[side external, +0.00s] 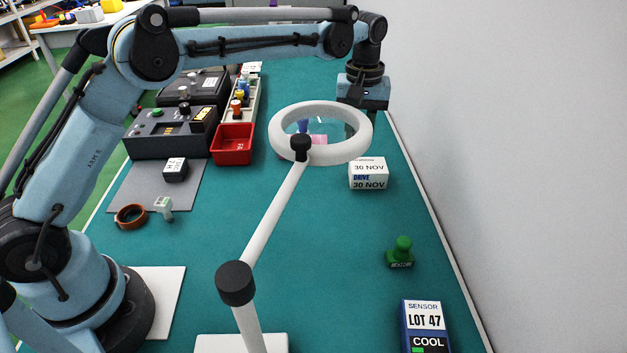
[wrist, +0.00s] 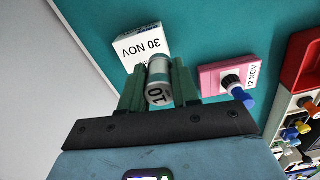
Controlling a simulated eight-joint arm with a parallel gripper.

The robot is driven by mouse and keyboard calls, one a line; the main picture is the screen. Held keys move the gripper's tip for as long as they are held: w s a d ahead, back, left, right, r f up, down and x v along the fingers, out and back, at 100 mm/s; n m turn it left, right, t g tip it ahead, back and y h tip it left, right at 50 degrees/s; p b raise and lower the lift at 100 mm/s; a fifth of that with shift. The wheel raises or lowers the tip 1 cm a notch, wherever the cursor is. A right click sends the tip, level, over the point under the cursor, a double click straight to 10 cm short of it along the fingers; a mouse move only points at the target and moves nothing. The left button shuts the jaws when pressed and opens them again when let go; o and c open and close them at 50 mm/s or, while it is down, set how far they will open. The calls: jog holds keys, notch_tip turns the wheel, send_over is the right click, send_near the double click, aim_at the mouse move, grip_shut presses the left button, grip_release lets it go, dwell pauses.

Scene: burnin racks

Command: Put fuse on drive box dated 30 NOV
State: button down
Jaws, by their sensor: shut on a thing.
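My gripper (wrist: 157,82) is shut on a fuse, a pale cylinder (wrist: 158,68) with a grey band and the mark 10 on its end. In the side view my gripper (side external: 355,122) is at the back right, its fingers partly hidden behind the magnifier ring; the fuse cannot be made out there. The white drive box (side external: 369,174) dated 30 NOV stands on the green mat, nearer the camera than my gripper. In the wrist view the 30 NOV box (wrist: 141,45) lies just beyond the fuse, which partly overlaps it. I cannot tell whether they touch.
A pink box (wrist: 227,78) marked 12 NOV, with a black and blue piece on it, stands beside my gripper. A ring magnifier (side external: 283,152) on a white arm stands in front. A red bin (side external: 232,145), green stamp (side external: 401,254) and LOT 47 sensor box (side external: 425,322) are around. The wall is right.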

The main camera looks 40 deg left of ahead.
jog(key=shift+f, duration=2.4)
jog(key=shift+f, duration=0.2)
jog(key=c, duration=0.8)
grip_release()
jog(key=shift+r, duration=0.15)
